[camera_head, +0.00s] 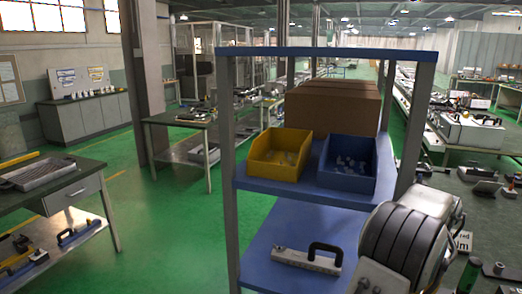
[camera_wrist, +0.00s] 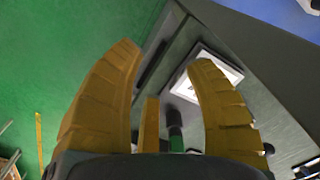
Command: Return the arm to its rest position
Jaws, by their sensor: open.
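My gripper (camera_wrist: 168,58) shows in the wrist view with two yellow ribbed fingers spread apart. Nothing is held between them. A dark cylinder with a green band (camera_wrist: 175,135) shows between the fingers. In the head view, part of my arm, white with black bands, is at the lower right. My gripper is not visible there.
A blue shelf rack (camera_head: 332,53) stands close ahead, with a yellow bin (camera_head: 278,172), a blue bin (camera_head: 345,182) and brown boxes (camera_head: 330,110). A black-handled grey block (camera_head: 306,260) lies on its lower shelf. A dark worktable (camera_head: 478,210) is at right.

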